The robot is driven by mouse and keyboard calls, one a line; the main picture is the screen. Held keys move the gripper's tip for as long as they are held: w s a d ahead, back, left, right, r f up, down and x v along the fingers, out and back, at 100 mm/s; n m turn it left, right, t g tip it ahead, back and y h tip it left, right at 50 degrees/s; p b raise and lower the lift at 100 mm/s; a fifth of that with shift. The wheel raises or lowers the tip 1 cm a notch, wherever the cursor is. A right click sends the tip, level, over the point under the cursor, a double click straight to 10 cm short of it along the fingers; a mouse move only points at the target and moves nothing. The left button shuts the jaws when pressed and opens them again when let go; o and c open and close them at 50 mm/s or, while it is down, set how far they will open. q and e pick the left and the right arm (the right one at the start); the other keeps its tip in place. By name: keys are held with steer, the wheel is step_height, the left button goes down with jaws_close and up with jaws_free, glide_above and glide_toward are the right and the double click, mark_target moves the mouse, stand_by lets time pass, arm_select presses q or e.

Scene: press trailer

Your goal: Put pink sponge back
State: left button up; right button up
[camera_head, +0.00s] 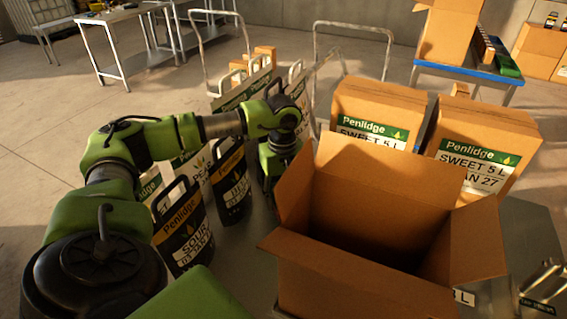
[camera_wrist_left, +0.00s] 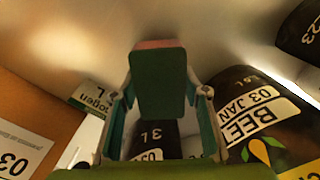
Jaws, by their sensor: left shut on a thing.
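My left gripper (camera_wrist_left: 160,98) is shut on the pink sponge (camera_wrist_left: 155,44), seen in the left wrist view. The sponge is a block with a pink edge on top and a dark green face towards the camera. It is upright between the two fingers. In the head view my left arm reaches in from the left and its wrist points down just left of the open cardboard box. The fingers and sponge are hidden there behind the box's flap.
The open cardboard box (camera_head: 366,287) stands in front, flaps spread. Black bottles (camera_head: 181,222) crowd the space left of the wrist; a dark bottle (camera_wrist_left: 240,105) is close right of the gripper. Two closed Penlidge cartons (camera_head: 378,104) stand behind. A blue-edged table (camera_head: 463,74) is further back.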

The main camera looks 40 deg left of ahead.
arm_select(q)
step_height(320, 180, down, 4)
steer(key=shift+w+f+p, duration=0.1)
steer(key=shift+p, duration=0.4)
steer(key=shift+f, duration=0.15)
steer(key=o, duration=1.1)
steer(key=shift+c, duration=0.2)
arm_select(e)
steer(key=shift+w+a+r, duration=0.25)
steer(key=shift+w+a, duration=0.05)
steer(key=shift+w, duration=0.25)
steer(key=shift+w+a+r, duration=0.2)
steer(key=shift+w+a, duration=0.05)
steer(key=shift+w, duration=0.25)
steer(key=shift+d+r, duration=0.1)
arm_select(q)
steer(key=shift+r, duration=0.35)
step_height(320, 180, up, 11)
steer(key=b, duration=0.3)
steer(key=shift+f, duration=0.15)
steer(key=shift+r, duration=0.5)
arm_select(e)
steer(key=shift+w+d+f, duration=0.15)
steer(key=shift+f, duration=0.6)
steer(key=shift+w+d+f, duration=0.1)
steer(key=shift+f, duration=0.65)
steer(key=shift+a, duration=0.1)
